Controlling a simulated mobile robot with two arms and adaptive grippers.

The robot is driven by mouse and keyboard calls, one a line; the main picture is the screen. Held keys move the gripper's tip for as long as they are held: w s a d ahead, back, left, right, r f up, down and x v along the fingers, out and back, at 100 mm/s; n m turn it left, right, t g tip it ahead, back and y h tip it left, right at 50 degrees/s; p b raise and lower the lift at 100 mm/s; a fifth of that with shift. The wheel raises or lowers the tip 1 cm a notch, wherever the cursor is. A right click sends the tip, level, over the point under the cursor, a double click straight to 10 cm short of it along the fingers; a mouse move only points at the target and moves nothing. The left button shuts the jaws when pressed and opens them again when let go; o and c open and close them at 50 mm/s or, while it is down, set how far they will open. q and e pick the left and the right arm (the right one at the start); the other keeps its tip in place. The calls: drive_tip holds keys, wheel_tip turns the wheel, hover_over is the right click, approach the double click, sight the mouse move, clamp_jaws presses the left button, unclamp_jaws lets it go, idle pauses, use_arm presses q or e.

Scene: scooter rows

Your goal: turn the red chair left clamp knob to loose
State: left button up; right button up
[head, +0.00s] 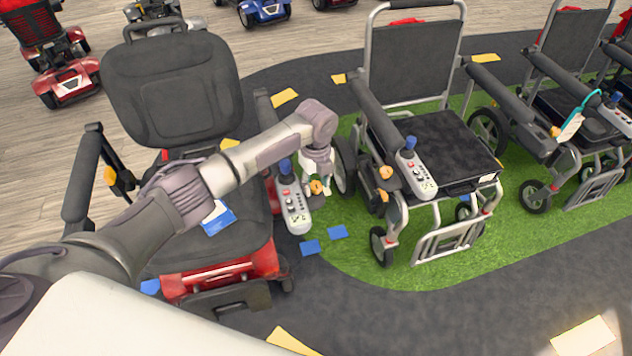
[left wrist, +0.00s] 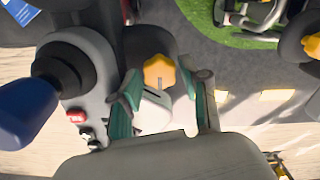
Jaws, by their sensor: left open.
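The red chair (head: 222,262) has a dark seat and red base, at the left of the head view. Its left clamp knob (head: 316,187) is orange-yellow, beside the joystick controller (head: 293,212). The left wrist view shows the lobed knob (left wrist: 160,71) with a white piece carrying a dark line next to it. My left gripper (left wrist: 158,88) is open, its green-padded fingers on either side of the knob and white piece. A gap shows between the knob and the fingers; whether either touches the white piece, I cannot tell. My right gripper is not in view.
The controller's blue joystick (left wrist: 25,112) is close to the left of the gripper in the wrist view. A wheelchair (head: 425,150) stands to the right on green turf (head: 345,255). Another orange knob (head: 110,176) is on the red chair's other armrest. Blue cards lie on the seat and floor.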

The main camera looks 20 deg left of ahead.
use_arm(q)
clamp_jaws()
drive_tip(key=shift+r+n+p, duration=0.2)
drive_tip(key=shift+n+p, duration=1.2)
drive_tip(key=n+p, duration=0.3)
drive_tip(key=n, duration=0.2)
drive_tip(key=shift+w+p, duration=0.1)
drive_tip(key=shift+p, duration=0.2)
drive_tip(key=n+p, duration=0.1)
drive_tip(key=n, duration=0.3)
drive_tip(key=shift+p, duration=0.35)
drive_tip(key=n+p, duration=0.1)
drive_tip(key=n, duration=0.2)
drive_tip(key=shift+n, duration=0.4)
drive_tip(key=n+p, duration=0.1)
drive_tip(key=n, duration=0.2)
drive_tip(key=shift+w+f, duration=0.1)
drive_tip(key=shift+a+n+p, duration=0.1)
drive_tip(key=shift+n+p, duration=0.45)
drive_tip(key=shift+n, duration=1.05)
